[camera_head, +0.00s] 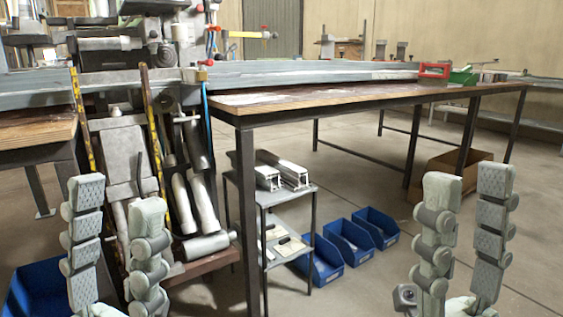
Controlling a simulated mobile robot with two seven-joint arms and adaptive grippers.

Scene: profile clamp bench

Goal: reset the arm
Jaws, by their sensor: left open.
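My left gripper (117,198) is at the lower left, with its two grey segmented fingers pointing up and apart. It is open with nothing between the fingers, in front of the machine stand. My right gripper (468,184) is at the lower right, also upright, with its fingers spread and empty. Only the fingers and a little of each gripper's base show; the arms are mostly out of the picture. Neither gripper appears to touch anything.
A wooden-topped bench (290,96) on dark legs stands ahead, carrying a long grey profile (310,73). A machine (115,55) stands at left. Below are a small shelf (282,203), blue bins (376,222) and a cardboard box (420,178).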

